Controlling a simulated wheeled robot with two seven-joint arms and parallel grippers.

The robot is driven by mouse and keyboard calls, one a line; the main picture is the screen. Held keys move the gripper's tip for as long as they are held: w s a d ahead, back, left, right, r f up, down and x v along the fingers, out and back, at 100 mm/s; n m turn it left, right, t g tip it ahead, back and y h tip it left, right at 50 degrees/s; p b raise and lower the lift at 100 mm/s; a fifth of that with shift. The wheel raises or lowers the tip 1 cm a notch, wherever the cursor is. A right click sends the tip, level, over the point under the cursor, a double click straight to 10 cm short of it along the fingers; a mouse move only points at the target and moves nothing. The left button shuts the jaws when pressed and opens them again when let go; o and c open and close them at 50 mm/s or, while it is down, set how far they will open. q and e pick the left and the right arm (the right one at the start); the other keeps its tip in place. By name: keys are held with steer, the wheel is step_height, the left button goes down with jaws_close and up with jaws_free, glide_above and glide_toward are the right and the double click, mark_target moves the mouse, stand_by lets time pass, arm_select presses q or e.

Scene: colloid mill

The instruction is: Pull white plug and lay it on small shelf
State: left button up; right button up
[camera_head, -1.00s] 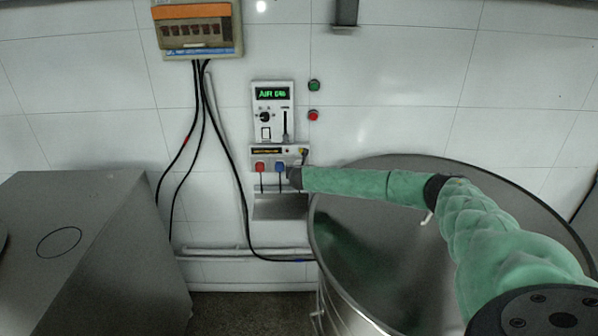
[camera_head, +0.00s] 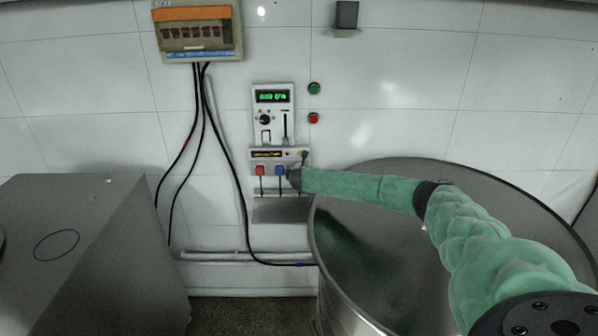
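A small socket panel on the wall holds a red plug (camera_head: 260,170) and a blue plug (camera_head: 280,169), each with a dark cord hanging down. The white plug cannot be made out; the spot right of the blue plug is covered by my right gripper (camera_head: 293,179). That gripper is at the panel's lower right, close beside the blue plug. Its fingers are too small and dark to show whether they are open or shut. The small grey shelf (camera_head: 280,211) is on the wall just below the plugs and looks empty. My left gripper is not in view.
A control box (camera_head: 273,113) with a green display sits above the sockets, with green and red buttons beside it. A large steel vessel (camera_head: 400,165) stands under my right arm. A grey cabinet (camera_head: 90,235) is at left. Black cables hang from the breaker box (camera_head: 198,30).

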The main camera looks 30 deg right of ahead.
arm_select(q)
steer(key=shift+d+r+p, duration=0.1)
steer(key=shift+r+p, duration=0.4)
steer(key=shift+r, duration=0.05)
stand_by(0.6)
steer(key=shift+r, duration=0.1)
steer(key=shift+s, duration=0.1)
arm_select(e)
steer(key=shift+c, duration=0.4)
jaws_close()
arm_select(q)
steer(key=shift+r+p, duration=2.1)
steer(key=shift+p, duration=0.1)
arm_select(e)
steer(key=shift+s+a, duration=0.5)
steer(key=shift+s, duration=0.35)
steer(key=shift+s+a, duration=0.55)
steer(key=shift+s, duration=0.3)
steer(key=shift+s+a, duration=0.5)
steer(key=shift+s, duration=0.35)
